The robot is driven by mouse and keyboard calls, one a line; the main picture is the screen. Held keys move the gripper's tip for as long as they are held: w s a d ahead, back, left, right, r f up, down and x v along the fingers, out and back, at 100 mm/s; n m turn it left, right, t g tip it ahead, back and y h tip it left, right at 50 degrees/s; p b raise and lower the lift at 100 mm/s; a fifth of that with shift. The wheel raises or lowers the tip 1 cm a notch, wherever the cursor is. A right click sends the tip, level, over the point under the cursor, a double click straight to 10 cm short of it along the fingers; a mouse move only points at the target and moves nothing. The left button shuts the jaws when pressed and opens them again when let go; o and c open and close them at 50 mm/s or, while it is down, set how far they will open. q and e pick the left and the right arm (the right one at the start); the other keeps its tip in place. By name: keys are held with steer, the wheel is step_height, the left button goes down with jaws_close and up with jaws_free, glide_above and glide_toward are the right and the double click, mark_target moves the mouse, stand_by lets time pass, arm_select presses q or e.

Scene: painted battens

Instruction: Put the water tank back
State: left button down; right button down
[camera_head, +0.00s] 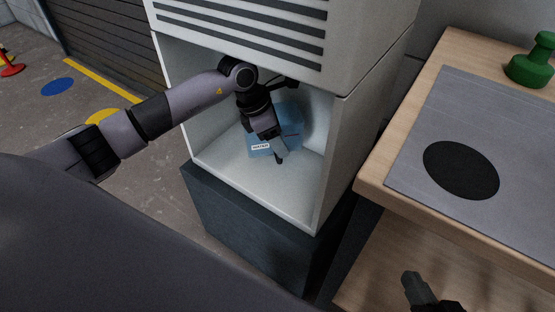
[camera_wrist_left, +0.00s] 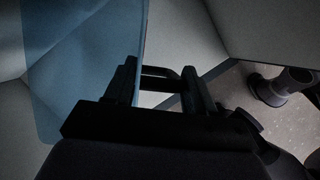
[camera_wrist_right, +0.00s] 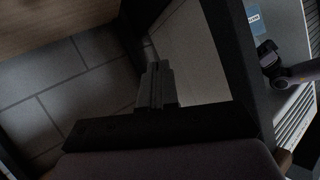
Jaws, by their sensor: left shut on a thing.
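The water tank (camera_head: 290,120) is a translucent blue box with a white label, standing inside the open bay of a white cabinet (camera_head: 215,168). My left gripper (camera_head: 279,157) reaches into the bay in front of the tank and hides part of it. In the left wrist view the tank (camera_wrist_left: 85,60) fills the left side, and my left gripper (camera_wrist_left: 160,75) is shut on its dark handle. My right gripper (camera_head: 410,280) is low at the right, away from the tank. Its fingers are together with nothing between them in the right wrist view (camera_wrist_right: 156,85).
A wooden bench (camera_head: 385,188) with a grey mat (camera_head: 470,120), a black disc (camera_head: 461,170) and a green object (camera_head: 532,65) stands right of the cabinet. The bay's side walls and the vented panel (camera_head: 250,25) above close in around my left arm.

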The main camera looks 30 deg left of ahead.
mark_target(278, 158)
arm_select(q)
steer(key=shift+s+f, duration=0.15)
steer(key=shift+f, duration=1.2)
step_height(278, 158, down, 4)
steer(key=shift+b, duration=1.2)
steer(key=shift+w, duration=0.25)
arm_select(e)
steer(key=shift+w+a+r+y, duration=0.15)
steer(key=shift+w+a+y, duration=0.2)
steer(key=shift+a+y, duration=0.3)
arm_select(q)
steer(key=shift+c, duration=1.7)
jaws_free()
steer(key=shift+f, duration=0.1)
